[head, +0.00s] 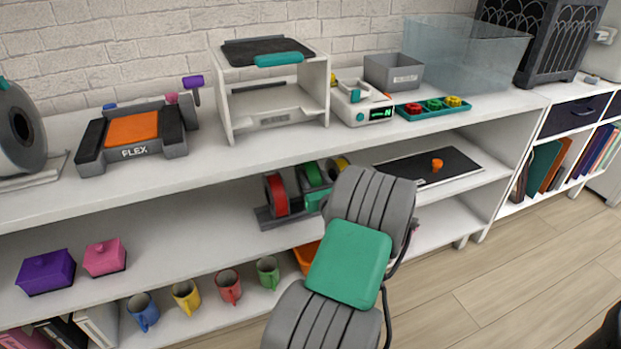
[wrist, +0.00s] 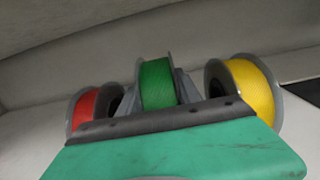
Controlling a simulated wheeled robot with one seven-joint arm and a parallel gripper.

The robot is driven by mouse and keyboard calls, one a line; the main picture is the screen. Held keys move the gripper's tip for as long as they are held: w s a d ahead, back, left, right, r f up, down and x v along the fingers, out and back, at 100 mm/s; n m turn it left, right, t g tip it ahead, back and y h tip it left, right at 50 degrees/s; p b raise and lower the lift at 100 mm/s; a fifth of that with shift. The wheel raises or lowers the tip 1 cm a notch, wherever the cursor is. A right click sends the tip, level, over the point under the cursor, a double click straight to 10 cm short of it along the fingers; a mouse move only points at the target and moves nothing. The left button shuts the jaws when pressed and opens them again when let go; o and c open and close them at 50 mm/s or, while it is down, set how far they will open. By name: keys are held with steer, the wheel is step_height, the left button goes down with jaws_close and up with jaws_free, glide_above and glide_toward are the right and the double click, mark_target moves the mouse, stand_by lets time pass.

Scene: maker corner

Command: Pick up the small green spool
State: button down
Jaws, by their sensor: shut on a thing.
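The small green spool (wrist: 157,83) stands in the middle of the wrist view, between a red spool (wrist: 84,108) and a yellow spool (wrist: 250,92). In the head view the green spool (head: 310,175) shows on the middle shelf, partly behind my arm. My gripper (head: 314,199) reaches in at the spools and is shut on the green spool. Its teal body fills the bottom of the wrist view and hides the spool's lower part and the fingertips. I cannot tell whether the spool is clear of its dark holder (head: 268,217).
The red and yellow spools stand close on both sides. The upper shelf board (head: 205,160) is above my gripper. A black mat (head: 455,163) with an orange item lies to the right.

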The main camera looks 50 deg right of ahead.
steer(key=r+b+v, duration=0.1)
steer(key=b+v, duration=0.3)
steer(key=v, duration=1.4)
steer(key=shift+b, duration=0.4)
